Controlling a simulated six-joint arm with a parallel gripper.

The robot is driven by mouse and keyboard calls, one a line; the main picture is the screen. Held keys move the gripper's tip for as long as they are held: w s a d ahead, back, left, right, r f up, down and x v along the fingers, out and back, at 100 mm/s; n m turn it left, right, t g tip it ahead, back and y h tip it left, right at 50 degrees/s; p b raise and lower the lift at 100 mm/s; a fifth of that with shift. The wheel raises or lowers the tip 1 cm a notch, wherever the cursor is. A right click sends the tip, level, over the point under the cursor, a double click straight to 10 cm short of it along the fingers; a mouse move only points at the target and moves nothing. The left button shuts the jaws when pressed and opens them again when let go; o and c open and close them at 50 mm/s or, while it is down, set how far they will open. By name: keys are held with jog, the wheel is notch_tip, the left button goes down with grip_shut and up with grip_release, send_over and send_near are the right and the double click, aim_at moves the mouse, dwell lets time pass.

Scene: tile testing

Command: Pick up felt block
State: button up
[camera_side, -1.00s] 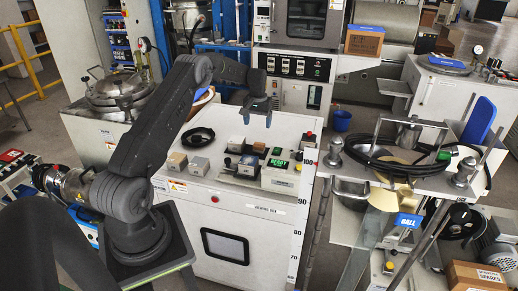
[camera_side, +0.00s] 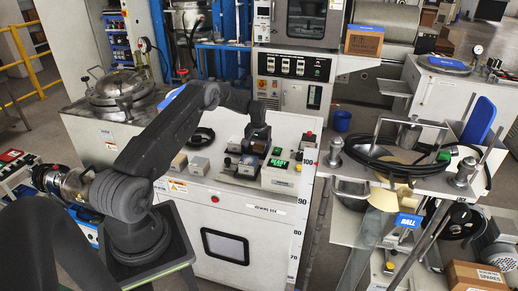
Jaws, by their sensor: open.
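Several small blocks sit on the white cabinet top, and I cannot tell for sure which one is the felt block. A brown block (camera_side: 179,161) and a pale grey block (camera_side: 199,166) are at the left of the top. Another grey block (camera_side: 235,145) is further right. My gripper (camera_side: 257,146) is open and points down just right of that grey block, low over the small items beside the green-lit device. Its fingers are dark and small here, and they hide what is directly under and behind them. I cannot tell whether they touch anything.
The device with the green display (camera_side: 279,164) stands close to the right of my gripper. A coil of black cable (camera_side: 203,134) lies on the cabinet top behind the left blocks. A metal stand with black hose (camera_side: 400,165) is at right.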

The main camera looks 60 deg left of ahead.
aim_at(258, 146)
jog(key=c, duration=1)
jog(key=shift+r, duration=0.1)
jog(key=shift+r, duration=0.5)
notch_tip(258, 146, up, 3)
jog(key=shift+f, duration=0.1)
jog(key=s+a+r, duration=0.4)
jog(key=s+r, duration=0.3)
jog(key=s, duration=0.3)
jog(key=shift+s+a, duration=0.3)
jog(key=shift+s, duration=0.05)
